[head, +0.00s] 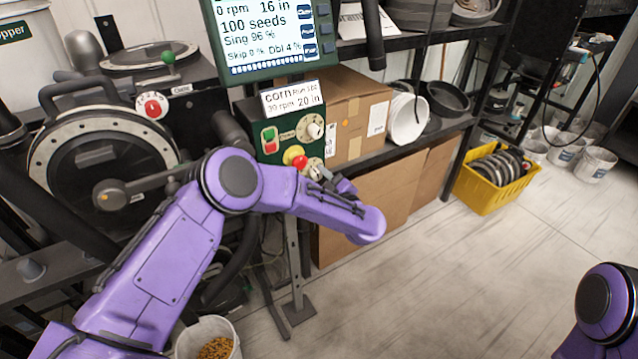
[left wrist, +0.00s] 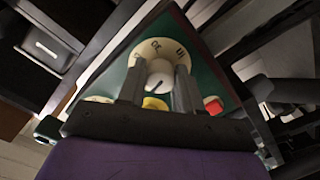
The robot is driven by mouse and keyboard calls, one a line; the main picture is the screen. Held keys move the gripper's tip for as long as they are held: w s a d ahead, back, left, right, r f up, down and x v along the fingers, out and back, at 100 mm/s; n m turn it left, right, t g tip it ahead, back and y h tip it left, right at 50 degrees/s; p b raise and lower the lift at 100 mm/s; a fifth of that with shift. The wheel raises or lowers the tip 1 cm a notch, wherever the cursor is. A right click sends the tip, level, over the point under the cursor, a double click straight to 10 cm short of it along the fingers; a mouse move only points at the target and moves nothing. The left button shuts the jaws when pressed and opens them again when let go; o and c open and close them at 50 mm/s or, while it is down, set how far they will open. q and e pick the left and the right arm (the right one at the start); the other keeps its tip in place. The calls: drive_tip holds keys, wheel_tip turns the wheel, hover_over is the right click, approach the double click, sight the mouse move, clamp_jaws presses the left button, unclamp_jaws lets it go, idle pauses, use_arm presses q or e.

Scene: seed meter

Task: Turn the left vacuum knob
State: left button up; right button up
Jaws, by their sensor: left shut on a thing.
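The green control box (head: 248,150) stands left of centre in the head view. A cream knob (head: 315,165) sits low on the right of its face. My left gripper (head: 320,176) is at this knob, its fingertips partly hidden by my wrist. In the left wrist view the pale knob (left wrist: 160,75), with a dark pointer line, sits in front of a cream numbered dial (left wrist: 181,50). The two fingers of my left gripper (left wrist: 158,88) are closed on it, one on each side. My right gripper is out of view.
A red and yellow button (head: 297,159) is close left of the knob. Another cream knob (head: 312,129) is above it. The display (head: 268,40) stands over the box. Cardboard boxes (head: 352,105) are behind. A yellow crate (head: 491,192) stands right; the floor (head: 470,275) is clear.

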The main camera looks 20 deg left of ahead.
use_arm(q)
drive_tip(key=shift+n+b, duration=0.6)
drive_tip(key=shift+n, duration=0.5)
drive_tip(key=o, duration=1)
drive_tip(key=shift+o, duration=0.2)
drive_tip(key=shift+d, duration=0.1)
drive_tip(key=b+v, duration=0.2)
drive_tip(key=v, duration=0.8)
drive_tip(key=shift+s, duration=0.2)
